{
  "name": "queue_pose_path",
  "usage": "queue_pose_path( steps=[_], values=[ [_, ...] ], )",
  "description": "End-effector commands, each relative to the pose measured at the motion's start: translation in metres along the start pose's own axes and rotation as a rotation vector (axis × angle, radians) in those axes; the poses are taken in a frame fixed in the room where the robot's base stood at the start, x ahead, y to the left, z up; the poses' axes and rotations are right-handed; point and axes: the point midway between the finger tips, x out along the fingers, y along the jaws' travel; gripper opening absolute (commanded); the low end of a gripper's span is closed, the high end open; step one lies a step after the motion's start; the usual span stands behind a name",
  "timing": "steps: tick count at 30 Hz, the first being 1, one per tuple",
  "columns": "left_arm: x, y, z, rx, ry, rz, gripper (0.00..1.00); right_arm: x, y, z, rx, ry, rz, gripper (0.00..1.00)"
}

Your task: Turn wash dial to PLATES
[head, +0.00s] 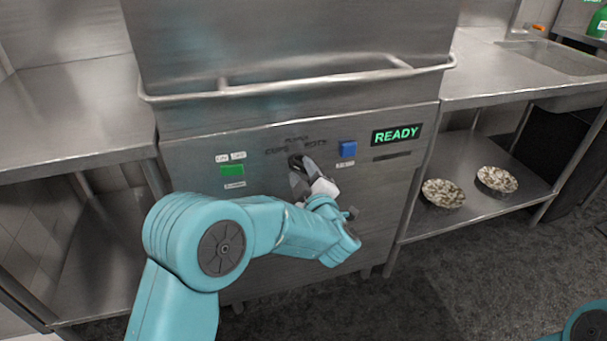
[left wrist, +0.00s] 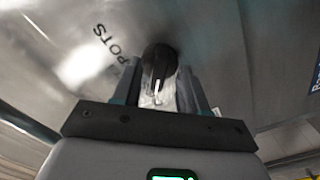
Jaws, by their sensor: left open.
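The black wash dial (head: 295,160) is on the steel front of the dishwasher (head: 380,190), below printed labels that read roughly CUPS, PLATES and POTS. In the left wrist view the round dial (left wrist: 160,60) sits between my finger ends, with a pale mark on its lower part. The POTS label (left wrist: 110,44) shows beside it; the PLATES label is out of that view. My left gripper (head: 307,176) is open at the dial, one finger on each side (left wrist: 160,88). I cannot tell whether the fingers touch it. My right gripper is out of view.
A green button (head: 232,170) is left of the dial and a blue button (head: 347,149) right of it. A display (head: 396,135) reads READY. A bar handle (head: 290,86) crosses above. Two bowls (head: 443,194) (head: 496,179) stand on the lower right shelf.

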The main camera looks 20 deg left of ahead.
Motion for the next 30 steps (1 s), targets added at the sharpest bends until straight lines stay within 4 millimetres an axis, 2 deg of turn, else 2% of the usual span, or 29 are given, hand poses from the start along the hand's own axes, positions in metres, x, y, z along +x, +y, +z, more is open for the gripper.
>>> queue_pose_path(
  steps=[6,7,9,11,22,30],
  values=[
    [0.0,0.0,0.0,0.0,0.0,0.0,0.43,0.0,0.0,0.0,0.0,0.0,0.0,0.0],
    [0.0,0.0,0.0,0.0,0.0,0.0,0.39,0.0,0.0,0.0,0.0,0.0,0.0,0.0],
    [0.0,0.0,0.0,0.0,0.0,0.0,0.17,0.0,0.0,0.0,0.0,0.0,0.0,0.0],
    [0.0,0.0,0.0,0.0,0.0,0.0,0.0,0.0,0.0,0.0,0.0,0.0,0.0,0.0],
    [0.0,0.001,0.0,0.036,0.0,-0.001,0.0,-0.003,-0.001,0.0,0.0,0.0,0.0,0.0],
    [0.0,0.001,-0.001,0.2,0.0,-0.001,0.0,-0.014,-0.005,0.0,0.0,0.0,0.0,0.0]
  ],
)
